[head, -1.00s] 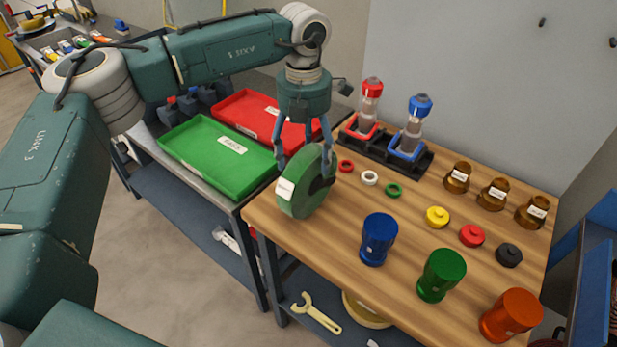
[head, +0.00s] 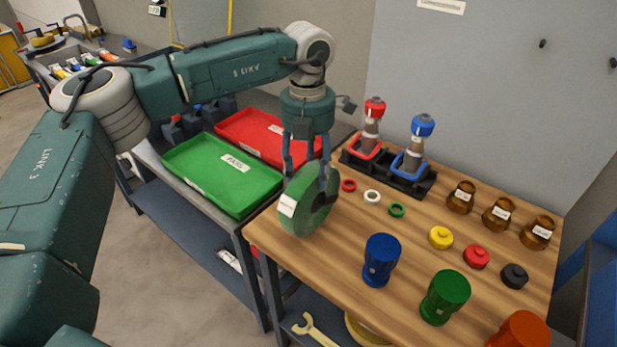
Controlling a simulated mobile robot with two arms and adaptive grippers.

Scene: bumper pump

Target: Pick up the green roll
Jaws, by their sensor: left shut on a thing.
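The green roll (head: 303,214) is a thick upright ring with a white label on its left side. It is at the left edge of the wooden table (head: 412,258). My left gripper (head: 307,178) reaches down from above and is shut on the roll's upper part, one finger on each side. I cannot tell whether the roll's bottom touches the table. My right gripper is not in view.
Left of the table are a green tray (head: 222,193) and a red tray (head: 262,128). Small rings, a black rack (head: 388,172) with two pumps, coloured caps, brown fittings and a blue cup (head: 381,259), green cup (head: 445,297) and orange cup (head: 519,330) stand to the right.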

